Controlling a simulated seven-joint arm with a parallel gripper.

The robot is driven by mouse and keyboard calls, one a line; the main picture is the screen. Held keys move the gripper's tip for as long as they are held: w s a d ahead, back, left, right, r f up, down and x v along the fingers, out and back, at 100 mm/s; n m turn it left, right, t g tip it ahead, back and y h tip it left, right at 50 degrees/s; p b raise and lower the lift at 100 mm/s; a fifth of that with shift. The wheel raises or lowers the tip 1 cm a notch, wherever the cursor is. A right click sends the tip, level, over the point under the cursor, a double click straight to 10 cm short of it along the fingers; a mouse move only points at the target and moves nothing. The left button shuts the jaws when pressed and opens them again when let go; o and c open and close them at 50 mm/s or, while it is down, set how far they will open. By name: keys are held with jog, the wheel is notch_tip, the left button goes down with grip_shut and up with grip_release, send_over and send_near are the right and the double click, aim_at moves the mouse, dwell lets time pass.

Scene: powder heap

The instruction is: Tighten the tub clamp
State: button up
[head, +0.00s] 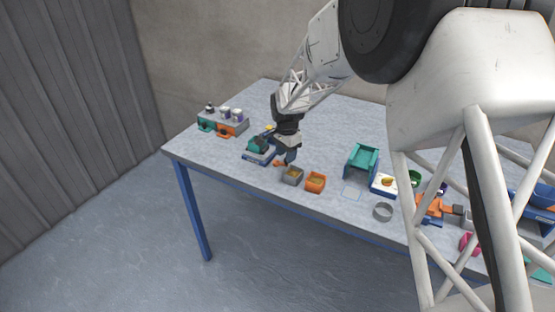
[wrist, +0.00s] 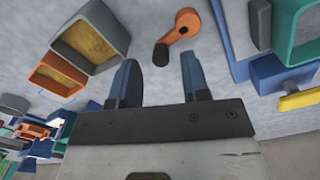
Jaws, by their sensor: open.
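My gripper (head: 290,157) points down over the left half of the table. In the wrist view its two blue fingers (wrist: 159,70) are apart, with nothing clasped between them. An orange crank (wrist: 183,25) with a dark knob (wrist: 160,55) lies just beyond the fingers, the knob in line with the gap; I cannot tell whether they touch. Beside it stands a blue and teal device (head: 258,151), at right in the wrist view (wrist: 290,72), with a yellow handle (wrist: 298,101). I take this device with the crank as the tub clamp, but its label is not visible.
A grey tub (head: 291,180) and an orange tub (head: 315,187) of yellowish powder stand right of my gripper. A rack (head: 222,127) with small jars is at the left end. A teal stand (head: 361,160), a grey ring (head: 383,212) and an orange device (head: 430,211) lie further right.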

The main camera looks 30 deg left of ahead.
jog(key=shift+r, duration=2.75)
jog(key=shift+d+r, duration=0.2)
jog(key=shift+d, duration=0.05)
jog(key=s+d+r+n, duration=0.1)
jog(key=s+d+r, duration=0.3)
jog(key=d, duration=0.7)
jog(key=s+d+r+t, duration=0.1)
jog(key=s+d+r, duration=0.1)
jog(key=d+r, duration=0.65)
jog(key=s+d+r+n, duration=0.1)
jog(key=s+d+r, duration=0.2)
jog(key=d, duration=1)
jog(key=s+d+n, duration=0.1)
jog(key=s+d, duration=1)
jog(key=s, duration=0.3)
jog(key=s+d+n+t, duration=0.1)
jog(key=s+d, duration=1)
jog(key=s, duration=0.2)
jog(key=shift+s+d+t, duration=0.2)
jog(key=shift+s+t, duration=0.1)
jog(key=shift+s, duration=0.1)
